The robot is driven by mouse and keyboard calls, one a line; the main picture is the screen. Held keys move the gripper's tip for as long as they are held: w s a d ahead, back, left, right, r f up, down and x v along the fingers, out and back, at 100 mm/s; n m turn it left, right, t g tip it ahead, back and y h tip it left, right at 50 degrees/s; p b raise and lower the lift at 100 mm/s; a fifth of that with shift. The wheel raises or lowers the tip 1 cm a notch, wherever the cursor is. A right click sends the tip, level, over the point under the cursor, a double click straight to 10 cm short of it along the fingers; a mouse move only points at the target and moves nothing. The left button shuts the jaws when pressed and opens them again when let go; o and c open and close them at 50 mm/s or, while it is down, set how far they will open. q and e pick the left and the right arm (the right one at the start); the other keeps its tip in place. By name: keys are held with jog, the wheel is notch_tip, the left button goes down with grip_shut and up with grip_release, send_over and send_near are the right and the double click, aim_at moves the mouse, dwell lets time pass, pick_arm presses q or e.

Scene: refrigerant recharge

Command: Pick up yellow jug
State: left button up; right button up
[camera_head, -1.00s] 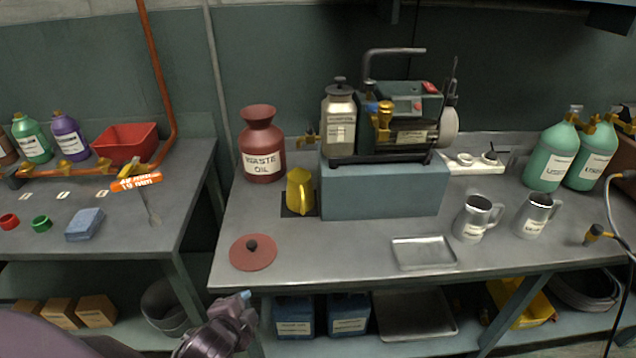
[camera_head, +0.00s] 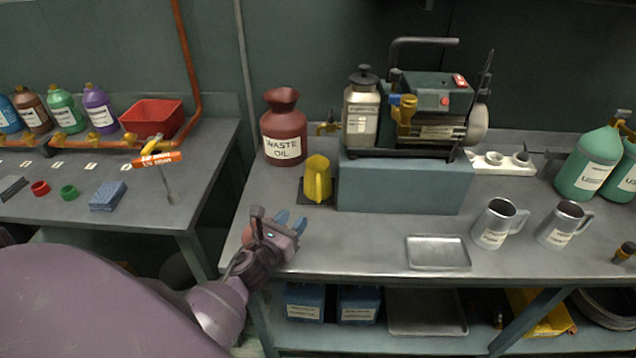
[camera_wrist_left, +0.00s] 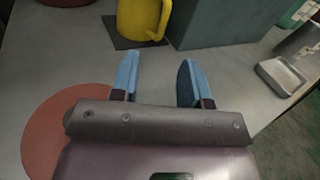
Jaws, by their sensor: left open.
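The yellow jug (camera_head: 317,181) stands upright on a dark square mat (camera_head: 308,199) on the workbench, in front of the waste oil jug and left of the blue-grey block. Its handle faces to the right and toward me. My left gripper (camera_head: 291,220) is open and empty over the front left of the bench, nearer to me than the jug and apart from it. In the left wrist view, the jug (camera_wrist_left: 142,18) shows at the top, beyond the two blue fingers (camera_wrist_left: 159,75), with its upper part cut off. My right gripper is not in view.
A red-brown waste oil jug (camera_head: 285,122) stands behind the yellow jug. A blue-grey block (camera_head: 400,187) carrying a pump stands to its right. A red disc lid (camera_wrist_left: 62,135) lies below my left gripper. A metal tray (camera_head: 438,252) and steel mugs (camera_head: 497,225) stand to the right.

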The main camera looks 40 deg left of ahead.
aim_at(318, 194)
pick_arm(q)
jog(key=shift+w+d+m+h, duration=0.1)
jog(key=shift+w+m+h, duration=0.2)
jog(key=shift+w+m, duration=0.25)
jog(key=shift+w+a, duration=0.15)
jog(key=shift+w, duration=2.4)
jog(key=shift+w+a, duration=0.1)
jog(key=shift+w, duration=2.4)
grip_shut()
jog(key=shift+r, duration=0.1)
